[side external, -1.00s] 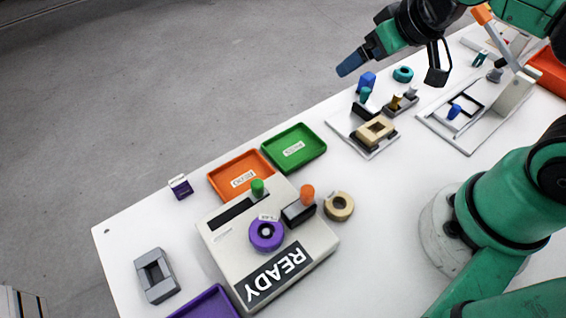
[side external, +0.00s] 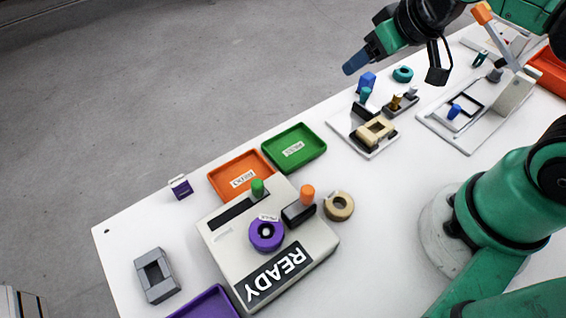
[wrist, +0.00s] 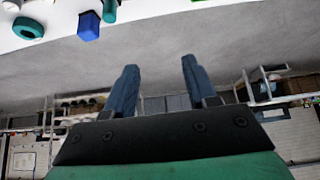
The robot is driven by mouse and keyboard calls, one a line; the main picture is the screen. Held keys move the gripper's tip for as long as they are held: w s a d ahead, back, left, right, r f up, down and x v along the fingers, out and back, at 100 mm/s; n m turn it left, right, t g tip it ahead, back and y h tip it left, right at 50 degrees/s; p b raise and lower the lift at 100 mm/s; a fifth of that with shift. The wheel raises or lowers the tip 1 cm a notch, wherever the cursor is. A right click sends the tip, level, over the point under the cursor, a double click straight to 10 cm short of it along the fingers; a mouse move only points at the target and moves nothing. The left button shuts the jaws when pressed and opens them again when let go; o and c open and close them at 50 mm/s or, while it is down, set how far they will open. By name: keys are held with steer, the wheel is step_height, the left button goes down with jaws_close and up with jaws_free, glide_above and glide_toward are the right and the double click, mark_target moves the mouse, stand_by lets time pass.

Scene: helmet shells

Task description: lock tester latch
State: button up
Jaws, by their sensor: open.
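The tester (side external: 222,250) is a beige box with a READY label on the near left part of the table. A green knob (side external: 257,187) stands at a dark slot in its top. An orange knob (side external: 307,195) stands at a black block (side external: 297,214) on its right side. I cannot tell which of them is the latch. A purple ring (side external: 266,234) with a small label sits on the tester's top. My gripper (side external: 355,63) is high at the back, well away from the tester. In the wrist view its two blue fingers (wrist: 160,82) are apart with nothing between them.
An orange tray (side external: 226,194) and a green tray (side external: 313,150) stand behind the tester. A tan ring (side external: 339,206) lies right of it, a grey block (side external: 156,275) left. Fixtures with small parts (side external: 372,133) fill the table's right half. A blue block (wrist: 88,26) shows in the wrist view.

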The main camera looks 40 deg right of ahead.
steer(key=shift+a+f+n+g, duration=0.1)
steer(key=shift+a+n+g, duration=0.1)
steer(key=shift+n+g, duration=0.15)
steer(key=c, duration=0.3)
steer(key=a+n+g+y, duration=0.2)
steer(key=n, duration=0.1)
steer(key=shift+s+g, duration=0.25)
steer(key=shift+s, duration=0.05)
jaws_close()
steer(key=a+n+g+y, duration=0.1)
steer(key=n+g, duration=0.1)
steer(key=a+r+n+g+y, duration=0.1)
steer(key=a+n+y, duration=0.1)
steer(key=n, duration=0.1)
steer(key=s+a+r+n+g+y, duration=0.1)
steer(key=n+g+y, duration=0.1)
steer(key=n, duration=0.1)
steer(key=shift+a+r+g, duration=0.1)
steer(key=shift+a+g, duration=0.1)
steer(key=shift+g, duration=0.1)
